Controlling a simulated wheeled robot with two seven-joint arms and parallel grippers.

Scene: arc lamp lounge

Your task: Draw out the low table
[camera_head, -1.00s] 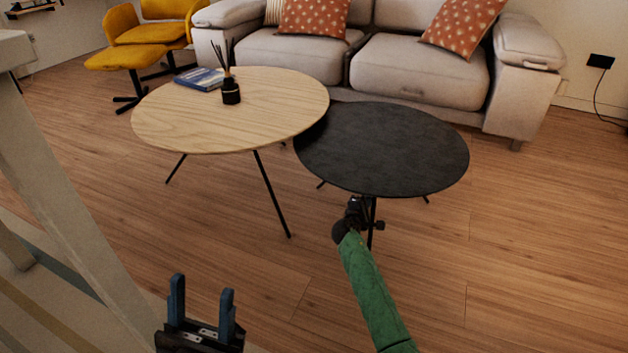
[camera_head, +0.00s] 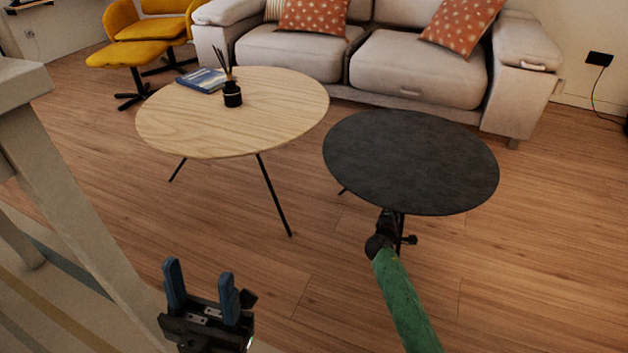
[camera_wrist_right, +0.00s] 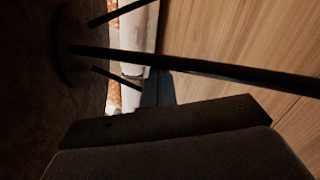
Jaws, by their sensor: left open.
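The low table (camera_head: 410,160) is round and black with thin black legs; it stands apart, to the right of the taller wood table (camera_head: 180,135). My right gripper (camera_head: 393,222) is under its near edge, beside the front leg, at the end of my green arm. Its jaws are hidden in the head view. The right wrist view shows the dark underside and the legs (camera_wrist_right: 230,70), with a dark blue finger (camera_wrist_right: 157,88) beside one leg; whether the jaws close on it I cannot tell. My left gripper (camera_head: 200,273) is open and empty at the lower left.
A book (camera_head: 201,80) and a reed diffuser (camera_head: 232,93) stand on the wood table. A grey sofa (camera_head: 420,70) is behind both tables. A pale furniture frame (camera_head: 75,200) is at the left. The wood floor (camera_head: 545,230) is clear at the right and front.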

